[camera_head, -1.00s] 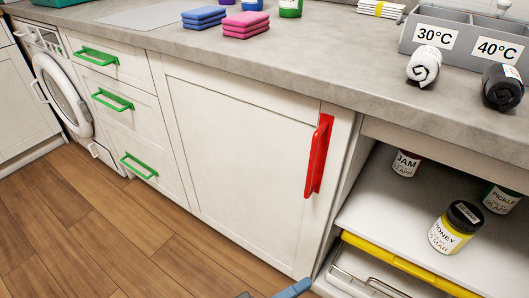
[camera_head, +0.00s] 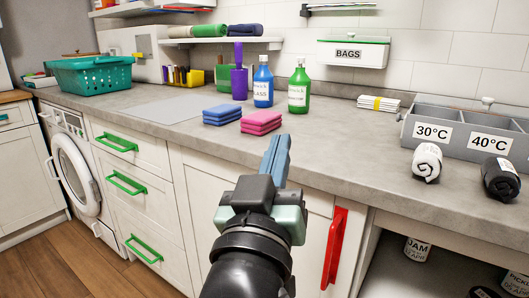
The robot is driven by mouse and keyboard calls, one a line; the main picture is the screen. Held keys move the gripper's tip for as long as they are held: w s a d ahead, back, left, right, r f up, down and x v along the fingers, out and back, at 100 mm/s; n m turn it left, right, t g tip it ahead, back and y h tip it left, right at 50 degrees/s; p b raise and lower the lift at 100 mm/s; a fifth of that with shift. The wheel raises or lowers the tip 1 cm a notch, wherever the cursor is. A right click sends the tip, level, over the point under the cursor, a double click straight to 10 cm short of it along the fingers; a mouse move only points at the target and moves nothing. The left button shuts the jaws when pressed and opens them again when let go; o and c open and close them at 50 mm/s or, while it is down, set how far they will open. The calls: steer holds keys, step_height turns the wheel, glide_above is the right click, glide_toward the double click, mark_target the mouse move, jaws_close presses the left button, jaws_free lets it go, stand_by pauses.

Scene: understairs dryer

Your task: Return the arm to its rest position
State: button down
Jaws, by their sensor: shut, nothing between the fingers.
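My gripper (camera_head: 277,153) is in the lower middle of the head view, at the end of my arm. Its blue-grey fingers are together and hold nothing. It is in front of the counter and the white cabinet door with the red handle (camera_head: 334,248). In the picture the fingertips lie below the pink sponges (camera_head: 261,122); I see no contact with anything. The lower part of my arm runs out of the bottom of the frame.
The grey counter (camera_head: 335,160) holds blue sponges (camera_head: 222,115), blue and green bottles, a teal basket (camera_head: 95,76) and a grey sorting bin (camera_head: 465,133). White and black rolled cloths lie by its front edge. Green drawer handles (camera_head: 127,183) and an open shelf with jars are below.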

steer(key=s+a+r+t+y, duration=0.1)
steer(key=s+r+t+y, duration=0.15)
steer(key=s+r, duration=0.5)
steer(key=s+a+r+t+y, duration=0.15)
steer(key=s+r+t, duration=0.3)
steer(key=r, duration=0.55)
step_height(320, 180, up, 37)
steer(key=p, duration=3.8)
steer(key=shift+d+r, duration=0.15)
steer(key=shift+d, duration=0.15)
steer(key=c, duration=1.4)
jaws_free()
steer(key=shift+r, duration=0.15)
steer(key=o, duration=0.6)
steer(key=shift+s+d, duration=0.1)
steer(key=shift+d, duration=0.05)
